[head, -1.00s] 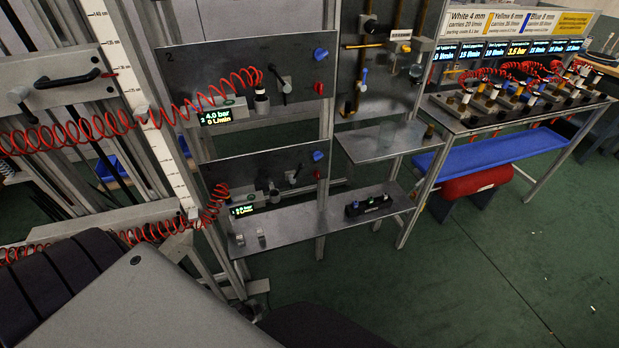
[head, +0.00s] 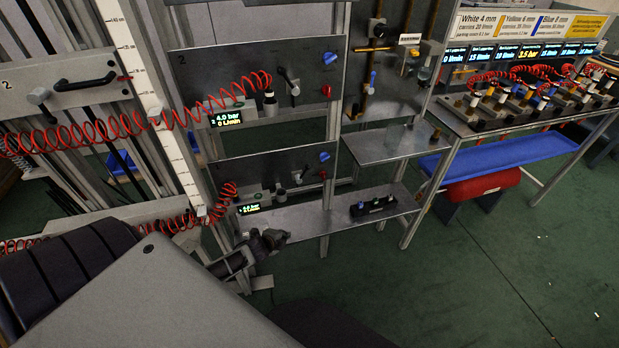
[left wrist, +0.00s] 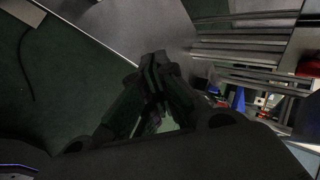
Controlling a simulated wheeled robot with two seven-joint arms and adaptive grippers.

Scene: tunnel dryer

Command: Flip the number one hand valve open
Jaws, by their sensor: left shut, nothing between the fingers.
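The lower grey panel (head: 270,166) carries a blue handle (head: 324,157), a red knob (head: 322,174), a dark lever (head: 300,174) and a small lit display (head: 249,209). I cannot read a number on it. The upper panel (head: 225,62) is marked 2 and has a similar lever (head: 292,88), blue handle and red knob. My left gripper (head: 276,238) is by the left end of the lower shelf, below the lower panel and apart from its lever. It is shut and empty; its fingers (left wrist: 157,75) show together in the left wrist view. My right gripper is out of view.
The lower shelf (head: 335,214) holds a dark block with several knobs (head: 374,205). Red coiled hoses (head: 95,130) cross in front of the frame at left. A bench with valves (head: 500,117) stands at right. Green floor (head: 450,270) is open in front.

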